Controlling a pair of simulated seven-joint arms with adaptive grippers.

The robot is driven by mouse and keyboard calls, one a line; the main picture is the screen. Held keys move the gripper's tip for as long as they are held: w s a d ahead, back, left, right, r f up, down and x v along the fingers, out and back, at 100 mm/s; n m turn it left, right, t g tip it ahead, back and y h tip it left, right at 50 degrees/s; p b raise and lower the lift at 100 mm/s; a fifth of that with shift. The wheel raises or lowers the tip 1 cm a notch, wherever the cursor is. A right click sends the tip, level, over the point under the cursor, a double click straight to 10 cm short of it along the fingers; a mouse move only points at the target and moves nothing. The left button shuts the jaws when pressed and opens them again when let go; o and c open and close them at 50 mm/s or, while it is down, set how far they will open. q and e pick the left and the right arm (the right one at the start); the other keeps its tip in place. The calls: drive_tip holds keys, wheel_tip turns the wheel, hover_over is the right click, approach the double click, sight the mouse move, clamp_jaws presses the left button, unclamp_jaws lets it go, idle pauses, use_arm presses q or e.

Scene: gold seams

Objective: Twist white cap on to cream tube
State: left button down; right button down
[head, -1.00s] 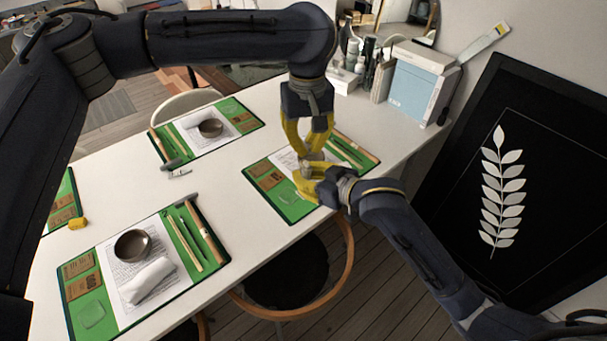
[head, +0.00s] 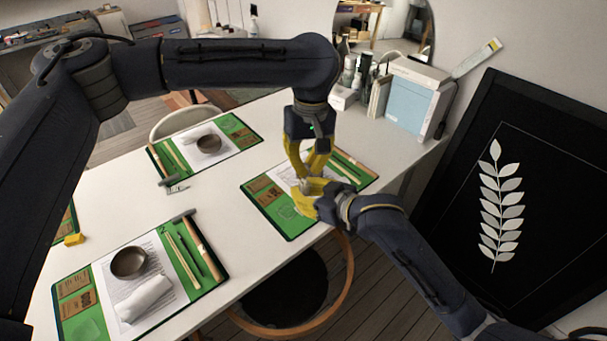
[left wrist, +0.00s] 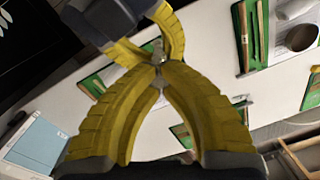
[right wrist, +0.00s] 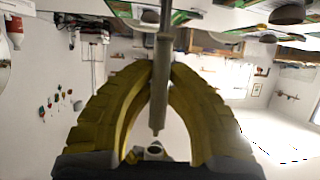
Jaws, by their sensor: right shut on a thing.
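My right gripper (right wrist: 161,75) is shut on the slim cream tube (right wrist: 159,90), which stands lengthwise between its fingers in the right wrist view. In the head view this gripper (head: 303,190) is over the far right green place mat (head: 268,197). My left gripper (head: 308,168) points down from above and its fingertips come together right at the right gripper. In the left wrist view its fingertips (left wrist: 161,70) nearly meet, with a small pale piece (left wrist: 158,56) by them. I cannot tell whether that is the white cap or the tube's end.
The white table (head: 115,205) holds other green mats with bowls (head: 129,262), tools and a white roll (head: 145,298). A yellow block (head: 73,239) lies at the left. Books and boxes (head: 412,97) stand at the back right. A stool (head: 290,290) is below the front edge.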

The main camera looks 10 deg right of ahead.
use_arm(q)
drive_tip(key=shift+f, duration=0.1)
idle(0.5)
drive_tip(key=shift+w+f, duration=0.1)
drive_tip(key=shift+f, duration=0.7)
drive_tip(key=shift+w+f, duration=0.1)
drive_tip(key=shift+f, duration=0.45)
idle(0.3)
drive_tip(key=m+y, duration=0.1)
drive_tip(key=m, duration=0.3)
drive_tip(key=shift+m, duration=0.4)
drive_tip(key=m, duration=0.5)
drive_tip(key=shift+y, duration=0.4)
